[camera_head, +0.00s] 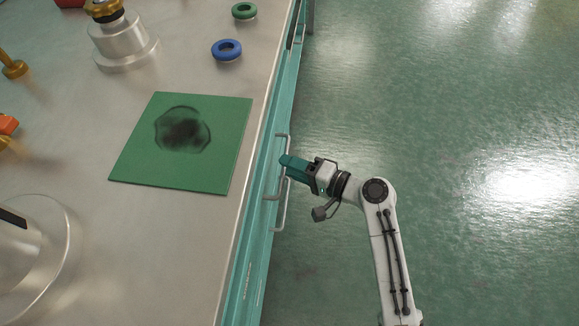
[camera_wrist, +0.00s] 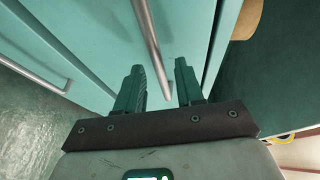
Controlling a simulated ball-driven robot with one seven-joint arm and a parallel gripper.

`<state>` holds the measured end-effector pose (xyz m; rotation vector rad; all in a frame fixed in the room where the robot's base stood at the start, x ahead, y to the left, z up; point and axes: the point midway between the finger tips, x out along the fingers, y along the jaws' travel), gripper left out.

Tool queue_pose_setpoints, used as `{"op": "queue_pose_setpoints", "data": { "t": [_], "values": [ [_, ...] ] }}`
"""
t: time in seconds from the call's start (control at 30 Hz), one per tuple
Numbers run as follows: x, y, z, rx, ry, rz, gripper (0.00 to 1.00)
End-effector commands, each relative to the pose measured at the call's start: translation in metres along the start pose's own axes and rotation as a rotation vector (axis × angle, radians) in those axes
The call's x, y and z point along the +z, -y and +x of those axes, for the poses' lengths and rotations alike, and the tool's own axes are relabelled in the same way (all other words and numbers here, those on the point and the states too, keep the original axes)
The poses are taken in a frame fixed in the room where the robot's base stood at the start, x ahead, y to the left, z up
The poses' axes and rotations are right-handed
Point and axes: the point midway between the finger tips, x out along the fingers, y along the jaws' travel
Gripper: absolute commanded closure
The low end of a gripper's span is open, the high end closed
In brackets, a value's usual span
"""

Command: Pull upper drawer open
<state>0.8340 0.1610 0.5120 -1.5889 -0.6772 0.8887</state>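The upper drawer is the teal panel (camera_wrist: 186,28) just below the counter edge, and it looks shut. Its metal bar handle (camera_wrist: 149,38) runs down the middle of the wrist view; in the head view the upper handle (camera_head: 274,192) is partly hidden by my gripper. My gripper (camera_head: 286,163) is at the cabinet front beside this handle. In the wrist view my gripper (camera_wrist: 158,66) is open, with one dark green finger on each side of the bar. A gap shows on both sides; I cannot tell the exact depth.
A lower drawer handle (camera_head: 284,211) sticks out below; it also shows in the wrist view (camera_wrist: 35,76). The counter (camera_head: 90,110) holds a green mat (camera_head: 145,172), a blue ring (camera_head: 227,49) and a green ring (camera_head: 244,10). The floor (camera_head: 450,120) to the right is clear.

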Motion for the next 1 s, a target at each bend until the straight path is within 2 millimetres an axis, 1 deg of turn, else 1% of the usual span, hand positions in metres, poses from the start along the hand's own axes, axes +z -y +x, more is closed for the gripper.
{"op": "queue_pose_setpoints", "data": {
  "t": [0.03,0.13,0.43,0.8,1.0],
  "values": [
    [0.0004,-0.0008,0.0047,0.000,0.001,-0.001,0.63],
    [0.0006,-0.0007,0.0091,0.001,0.001,-0.001,0.63],
    [0.0004,-0.0001,0.0101,0.001,0.000,-0.001,0.64],
    [0.0004,-0.0002,0.0098,0.001,0.000,-0.001,0.99],
    [0.0004,-0.0004,0.0097,0.001,0.000,-0.001,1.00]
  ]
}}
